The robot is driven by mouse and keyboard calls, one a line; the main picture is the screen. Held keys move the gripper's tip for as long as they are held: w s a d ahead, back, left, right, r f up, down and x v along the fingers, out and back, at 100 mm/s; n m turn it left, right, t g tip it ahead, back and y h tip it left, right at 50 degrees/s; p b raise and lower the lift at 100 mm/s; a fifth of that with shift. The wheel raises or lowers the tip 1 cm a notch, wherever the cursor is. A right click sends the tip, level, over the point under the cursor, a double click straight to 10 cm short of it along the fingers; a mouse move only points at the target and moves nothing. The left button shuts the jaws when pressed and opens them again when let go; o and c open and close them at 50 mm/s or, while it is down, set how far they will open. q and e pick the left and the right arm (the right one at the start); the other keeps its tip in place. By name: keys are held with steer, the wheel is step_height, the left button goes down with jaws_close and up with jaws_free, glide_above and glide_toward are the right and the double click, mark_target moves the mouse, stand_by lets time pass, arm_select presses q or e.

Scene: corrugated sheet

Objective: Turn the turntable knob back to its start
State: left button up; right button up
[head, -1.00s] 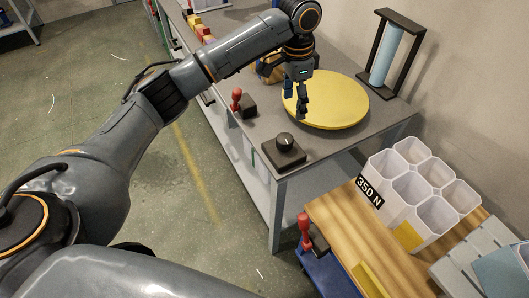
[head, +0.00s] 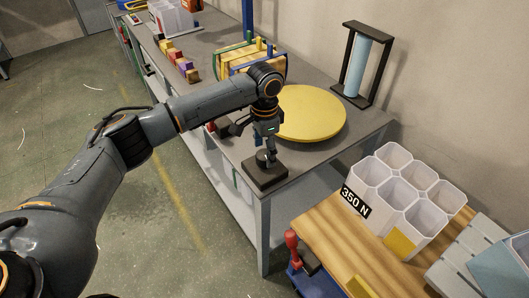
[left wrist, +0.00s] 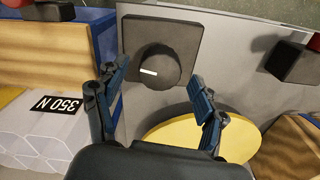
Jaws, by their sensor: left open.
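The turntable knob (left wrist: 158,68) is a dark round dial with a white mark, on a dark square base (head: 265,174) at the near corner of the grey table. In the left wrist view the white mark points to the left. My left gripper (head: 268,150) is just above the knob, pointing down. In the left wrist view its open fingers (left wrist: 152,100) stand apart, with the knob between and beyond them. I cannot tell whether they touch it. The yellow turntable disc (head: 312,112) lies behind the gripper. My right gripper is not in view.
A red-handled lever on a dark block (left wrist: 294,62) stands near the knob. A light blue roll in a black frame (head: 357,65) stands at the back. White hexagonal cups (head: 400,195) marked 350 N stand on a wooden top (head: 318,228) at the right.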

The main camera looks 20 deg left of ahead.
arm_select(q)
steer(key=shift+f, duration=0.85)
steer(key=shift+c, duration=0.5)
steer(key=c, duration=1.1)
steer(key=shift+o, duration=0.2)
steer(key=shift+r+p, duration=0.15)
steer(key=shift+p, duration=0.45)
steer(key=n+p, duration=0.1)
steer(key=p, duration=0.1)
steer(key=n+p, duration=0.2)
steer(key=p, duration=0.1)
steer(key=n+p, duration=0.1)
steer(key=p, duration=0.1)
steer(key=shift+r+n+p, duration=0.25)
steer(key=shift+n+p, duration=0.05)
steer(key=shift+n, duration=0.1)
steer(key=n+p, duration=0.7)
steer(key=p, duration=0.1)
steer(key=shift+f, duration=0.2)
steer(key=n+p, duration=0.2)
steer(key=n, duration=0.1)
steer(key=shift+n, duration=0.4)
steer(key=shift+f+n+p, duration=0.15)
steer(key=shift+n+p, duration=1)
steer(key=shift+n, duration=0.75)
